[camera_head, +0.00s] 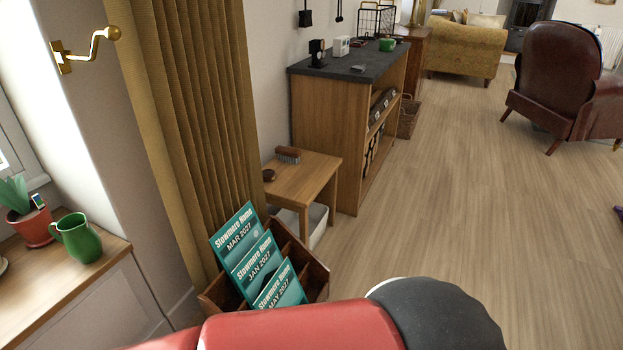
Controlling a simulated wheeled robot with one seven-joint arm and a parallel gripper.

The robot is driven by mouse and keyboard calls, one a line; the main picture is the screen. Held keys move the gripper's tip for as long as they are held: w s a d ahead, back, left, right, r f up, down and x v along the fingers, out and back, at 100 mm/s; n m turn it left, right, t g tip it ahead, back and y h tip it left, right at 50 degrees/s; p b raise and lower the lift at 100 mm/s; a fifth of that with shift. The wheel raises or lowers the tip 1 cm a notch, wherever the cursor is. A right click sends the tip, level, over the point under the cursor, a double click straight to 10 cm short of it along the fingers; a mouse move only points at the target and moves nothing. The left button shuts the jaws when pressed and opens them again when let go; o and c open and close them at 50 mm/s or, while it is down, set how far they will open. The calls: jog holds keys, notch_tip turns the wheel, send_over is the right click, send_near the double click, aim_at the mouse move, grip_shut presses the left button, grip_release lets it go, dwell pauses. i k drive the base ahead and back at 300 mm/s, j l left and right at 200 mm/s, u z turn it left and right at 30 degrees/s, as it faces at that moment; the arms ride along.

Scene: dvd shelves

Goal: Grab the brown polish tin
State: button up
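A small round dark-brown tin (269,175) lies on the low wooden table (312,176), near its left front side. It is small in the picture, and no label can be read. A brown-backed brush (288,155) with pale bristles lies just behind it on the same table. My gripper is not in view. Only a red and dark part of my own arm shows at the bottom of the picture, well in front of the table and apart from the tin.
A wooden rack (317,271) with several teal magazines stands in front of the table. A mustard curtain (205,110) hangs to the left. A white bin (318,222) sits under the table. A tall dark-topped shelf unit (329,130) stands behind. The wooden floor (460,200) at right is clear.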

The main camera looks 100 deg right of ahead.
aim_at(267, 175)
jog(key=z, duration=3.3)
jog(key=l, duration=0.4)
jog(key=i+l, duration=0.15)
jog(key=l, duration=0.35)
jog(key=i+l+u, duration=0.1)
jog(key=l, duration=0.4)
jog(key=i+l, duration=0.15)
jog(key=l, duration=0.3)
jog(key=i+l+u, duration=0.1)
jog(key=l, duration=0.4)
jog(key=i+l, duration=0.15)
jog(key=i, duration=0.3)
jog(key=i+l+u, duration=0.15)
jog(key=i, duration=0.3)
jog(key=i+j, duration=0.2)
jog(key=i, duration=0.05)
